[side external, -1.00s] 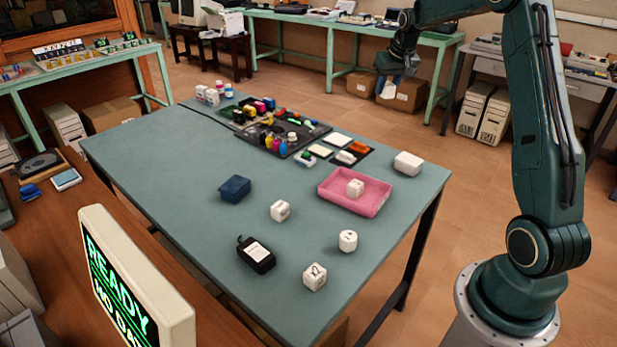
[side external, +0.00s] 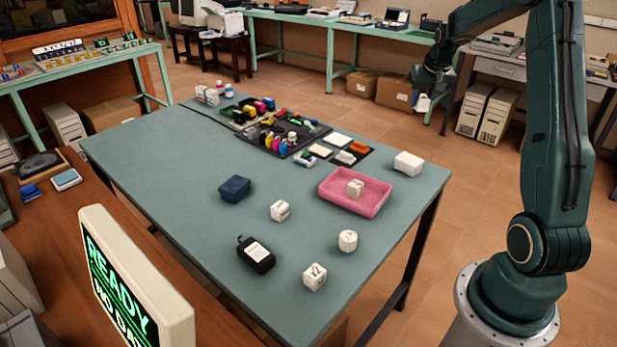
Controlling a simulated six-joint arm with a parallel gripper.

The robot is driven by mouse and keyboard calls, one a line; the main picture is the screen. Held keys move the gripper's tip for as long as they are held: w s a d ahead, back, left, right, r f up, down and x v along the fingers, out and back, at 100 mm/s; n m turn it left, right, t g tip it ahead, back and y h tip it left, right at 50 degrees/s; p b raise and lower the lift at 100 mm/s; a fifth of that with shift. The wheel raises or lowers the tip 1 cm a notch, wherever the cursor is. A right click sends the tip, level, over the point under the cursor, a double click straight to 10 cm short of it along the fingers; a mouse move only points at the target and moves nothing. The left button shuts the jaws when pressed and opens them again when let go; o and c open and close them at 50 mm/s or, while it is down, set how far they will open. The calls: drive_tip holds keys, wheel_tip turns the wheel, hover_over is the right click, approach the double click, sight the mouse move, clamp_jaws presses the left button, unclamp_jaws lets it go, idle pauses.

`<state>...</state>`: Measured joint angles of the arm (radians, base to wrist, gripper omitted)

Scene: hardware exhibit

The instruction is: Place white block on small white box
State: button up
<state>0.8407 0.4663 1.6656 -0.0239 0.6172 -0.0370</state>
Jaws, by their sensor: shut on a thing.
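My gripper (side external: 423,97) is at the upper right of the side external view, shut on a small white block (side external: 422,104). Its fingers hide part of the block. The gripper appears well above the table and higher in the picture than the small white box (side external: 408,164). That box sits near the table's right corner with nothing on it. How far the block is from the box in depth cannot be told.
A pink tray (side external: 330,201) holding a marked white block (side external: 355,188) is left of the box. Cartridges and tools lie behind.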

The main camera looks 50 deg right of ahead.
hover_over(408, 156)
drive_tip(key=s+a, duration=0.1)
wheel_tip(408, 156, down, 12)
drive_tip(key=shift+s+f, duration=0.1)
drive_tip(key=shift+f, duration=0.05)
drive_tip(key=shift+f, duration=0.15)
drive_tip(key=shift+f, duration=2)
drive_tip(key=shift+f, duration=0.1)
drive_tip(key=o, duration=1)
drive_tip(key=shift+c, duration=0.2)
drive_tip(key=v, duration=1.2)
